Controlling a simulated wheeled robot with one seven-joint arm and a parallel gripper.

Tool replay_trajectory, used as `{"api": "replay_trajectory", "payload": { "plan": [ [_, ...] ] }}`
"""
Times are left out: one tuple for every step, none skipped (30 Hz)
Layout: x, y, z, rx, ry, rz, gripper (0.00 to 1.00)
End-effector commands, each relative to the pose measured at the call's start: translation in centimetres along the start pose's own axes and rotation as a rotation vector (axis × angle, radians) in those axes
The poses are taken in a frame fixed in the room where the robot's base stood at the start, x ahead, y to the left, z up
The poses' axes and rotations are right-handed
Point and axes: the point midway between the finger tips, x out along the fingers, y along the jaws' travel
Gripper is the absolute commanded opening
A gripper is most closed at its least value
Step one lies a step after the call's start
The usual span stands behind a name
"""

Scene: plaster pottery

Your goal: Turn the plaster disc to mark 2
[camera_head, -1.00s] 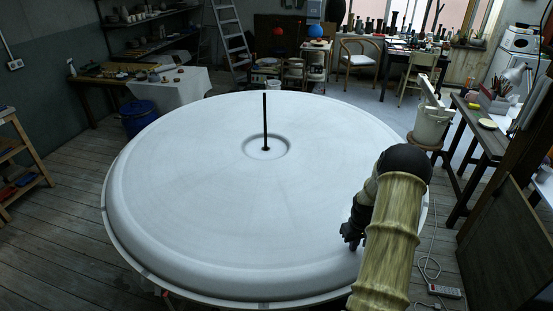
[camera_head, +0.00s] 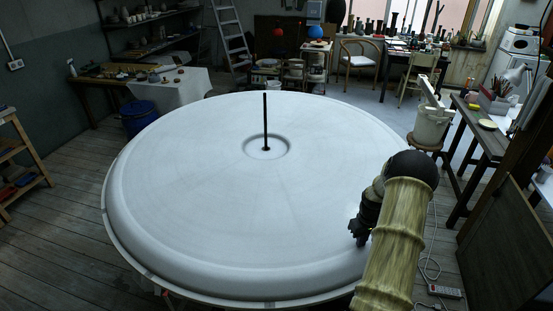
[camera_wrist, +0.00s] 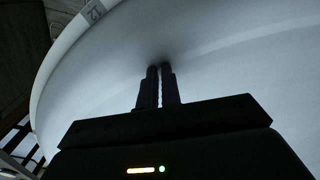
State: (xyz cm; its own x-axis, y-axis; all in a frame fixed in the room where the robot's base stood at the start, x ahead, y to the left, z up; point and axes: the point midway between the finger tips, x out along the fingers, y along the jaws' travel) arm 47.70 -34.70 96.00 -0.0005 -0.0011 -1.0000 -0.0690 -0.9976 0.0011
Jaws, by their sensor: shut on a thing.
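The large white plaster disc (camera_head: 215,215) lies flat across the middle of the head view, with a raised rounded rim and a dark upright rod (camera_head: 265,122) in its central hollow. My gripper (camera_head: 357,238) is at the disc's front right, by the rim. In the wrist view my gripper (camera_wrist: 158,70) has its two fingers almost together, tips at the white surface; they hide just what part they grip. Mark 2 cannot be made out.
A white bucket (camera_head: 431,126) on a stool and a dark workbench (camera_head: 488,138) stand to the right. A blue bin (camera_head: 138,118) stands behind the disc at left. A power strip (camera_head: 444,292) and cable lie on the floor at right. The front left floor is clear.

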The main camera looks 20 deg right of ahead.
Motion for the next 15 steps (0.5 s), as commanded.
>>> {"api": "replay_trajectory", "payload": {
  "plan": [
    [0.4,0.5,-0.1,0.004,0.004,0.004,0.0],
    [0.4,0.7,-0.1,0.004,0.004,0.004,0.0],
    [0.4,0.9,-0.2,0.004,0.004,0.004,0.0],
    [0.4,1.1,-0.2,0.004,0.004,0.004,0.0],
    [0.4,1.3,-0.3,0.004,0.004,0.004,0.0],
    [0.4,1.5,-0.3,0.004,0.004,0.004,0.0],
    [0.5,1.7,-0.4,0.004,0.005,0.004,0.0],
    [0.5,1.8,-0.4,0.004,0.005,0.004,0.0],
    [0.5,2.0,-0.5,0.005,0.005,0.004,0.0],
    [0.5,2.2,-0.5,0.005,0.005,0.004,0.0],
    [0.5,2.3,-0.6,0.005,0.005,0.003,0.0],
    [0.5,2.5,-0.6,0.004,0.004,0.002,0.0],
    [0.6,2.6,-0.6,0.004,0.003,0.002,0.0],
    [0.6,2.8,-0.7,0.003,0.003,0.001,0.0],
    [0.7,3.0,-0.7,0.003,0.003,0.001,0.0]
  ]
}}
